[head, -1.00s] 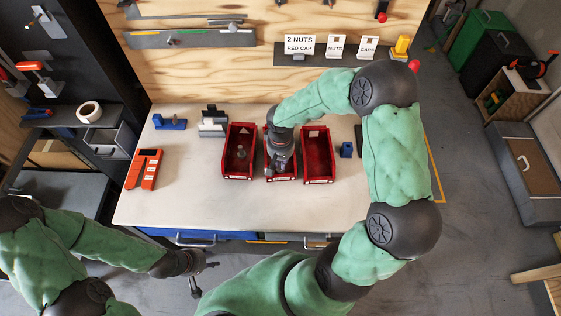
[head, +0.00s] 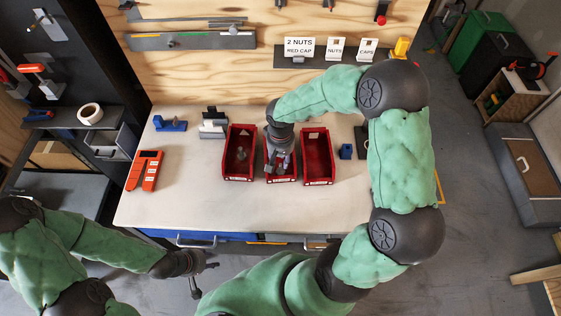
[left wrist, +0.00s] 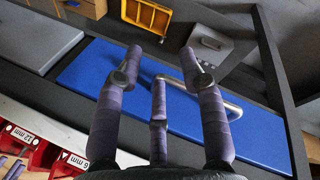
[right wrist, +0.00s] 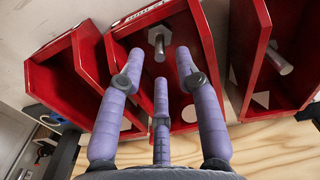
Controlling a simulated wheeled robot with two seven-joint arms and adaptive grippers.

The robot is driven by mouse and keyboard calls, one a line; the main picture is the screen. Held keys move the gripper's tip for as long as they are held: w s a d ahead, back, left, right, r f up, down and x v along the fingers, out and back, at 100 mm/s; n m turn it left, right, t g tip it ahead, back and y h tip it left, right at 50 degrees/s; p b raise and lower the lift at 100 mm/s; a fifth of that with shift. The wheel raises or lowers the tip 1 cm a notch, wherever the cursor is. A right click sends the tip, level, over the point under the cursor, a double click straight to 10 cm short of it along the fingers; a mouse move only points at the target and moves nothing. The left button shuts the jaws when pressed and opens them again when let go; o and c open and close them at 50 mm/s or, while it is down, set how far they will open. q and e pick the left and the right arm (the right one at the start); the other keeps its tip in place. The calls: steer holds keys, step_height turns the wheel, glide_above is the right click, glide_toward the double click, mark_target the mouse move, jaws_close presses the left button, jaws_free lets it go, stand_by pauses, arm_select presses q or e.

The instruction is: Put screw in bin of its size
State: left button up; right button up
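Three red bins stand side by side on the workbench: left (head: 229,169), middle (head: 281,180) and right (head: 318,181). My right gripper (head: 281,167) is over the middle bin. In the right wrist view its fingers (right wrist: 156,72) are spread and empty. A grey hex-head screw (right wrist: 158,42) lies in the middle bin beyond the fingertips, apart from them. Another screw (right wrist: 279,60) is in the left bin, which shows at the right of that view. The right bin looks empty of screws. My left gripper (head: 205,278) is open and empty before the bench's front edge.
An orange organizer (head: 145,170) lies at the bench's left. A blue part (head: 346,151) is right of the bins. Blue and grey parts stand behind. Labels reading 12 mm (left wrist: 20,133) and 6 mm (left wrist: 75,160) show on bin fronts. The front bench top is clear.

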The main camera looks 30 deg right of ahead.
mark_target(280, 164)
step_height(280, 164, up, 9)
steer(key=p, duration=0.1)
stand_by(0.7)
